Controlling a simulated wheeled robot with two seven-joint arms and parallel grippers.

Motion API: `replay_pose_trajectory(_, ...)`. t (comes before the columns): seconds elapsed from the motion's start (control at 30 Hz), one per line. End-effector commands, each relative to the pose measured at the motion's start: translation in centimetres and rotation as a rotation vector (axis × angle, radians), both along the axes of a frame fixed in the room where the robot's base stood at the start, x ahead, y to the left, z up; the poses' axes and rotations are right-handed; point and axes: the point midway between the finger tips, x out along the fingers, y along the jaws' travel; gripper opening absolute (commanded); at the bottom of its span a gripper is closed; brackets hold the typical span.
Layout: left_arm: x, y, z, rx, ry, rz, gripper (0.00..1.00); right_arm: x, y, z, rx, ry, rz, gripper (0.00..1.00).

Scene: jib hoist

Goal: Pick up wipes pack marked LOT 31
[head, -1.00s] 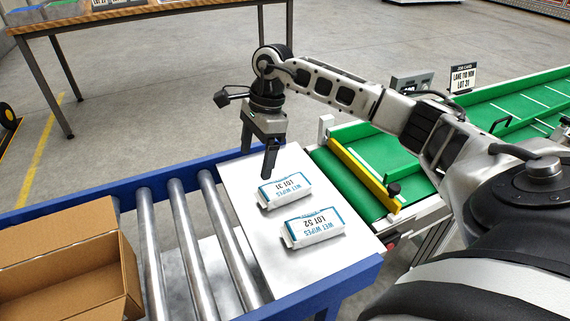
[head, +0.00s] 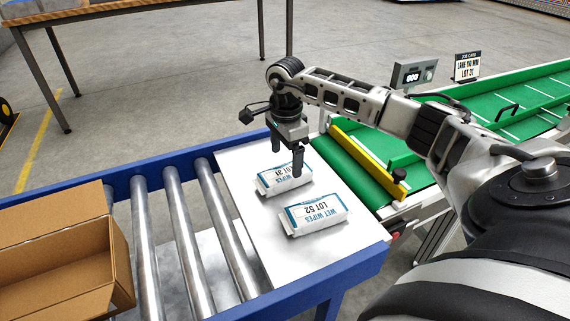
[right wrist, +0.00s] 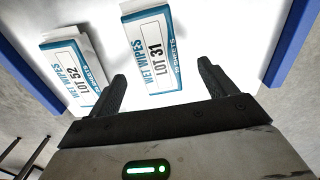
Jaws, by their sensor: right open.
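The wipes pack marked LOT 31 (head: 270,181) lies flat on the white plate (head: 240,152) of the roller conveyor. It is white with a blue edge and also shows in the right wrist view (right wrist: 152,45). My right gripper (head: 287,160) is open above the far side of this pack, and one finger hides part of it. In the right wrist view my right gripper's fingers (right wrist: 163,85) stand apart, with the LOT 31 pack ahead between their lines. A similar pack marked LOT 52 (head: 313,214) lies nearer and also shows in the wrist view (right wrist: 72,72). My left gripper is out of view.
An open cardboard box (head: 60,262) stands left on the metal rollers (head: 187,228). A green belt conveyor (head: 500,118) with a yellow bar (head: 362,158) lies right. A job card (head: 467,67) behind it reads LOT 31. The blue rail (head: 335,272) edges the front.

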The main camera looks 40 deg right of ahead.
Motion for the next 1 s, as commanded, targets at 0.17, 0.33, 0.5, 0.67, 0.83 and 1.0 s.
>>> replay_pose_trajectory(0.17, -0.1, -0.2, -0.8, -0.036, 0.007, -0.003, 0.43, -0.2, 0.4, -2.5, 0.002, 0.003, 0.001, 0.84)
replay_pose_trajectory(0.33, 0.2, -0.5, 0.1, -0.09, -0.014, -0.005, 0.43, -0.3, 0.5, -4.8, 0.001, 0.002, 0.0, 0.84)
replay_pose_trajectory(0.5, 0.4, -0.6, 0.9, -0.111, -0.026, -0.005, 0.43, -0.2, 0.5, -5.0, 0.001, 0.0, 0.0, 0.84)
replay_pose_trajectory(0.67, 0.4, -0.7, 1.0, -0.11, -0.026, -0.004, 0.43, -0.2, 0.5, -5.0, 0.001, 0.0, 0.0, 0.64)
replay_pose_trajectory(0.83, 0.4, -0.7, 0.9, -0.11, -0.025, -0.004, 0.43, -0.2, 0.5, -4.9, 0.001, 0.0, 0.0, 0.34)
replay_pose_trajectory(1.0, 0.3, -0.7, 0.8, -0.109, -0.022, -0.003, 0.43, -0.2, 0.5, -4.9, 0.001, 0.0, 0.0, 0.34)
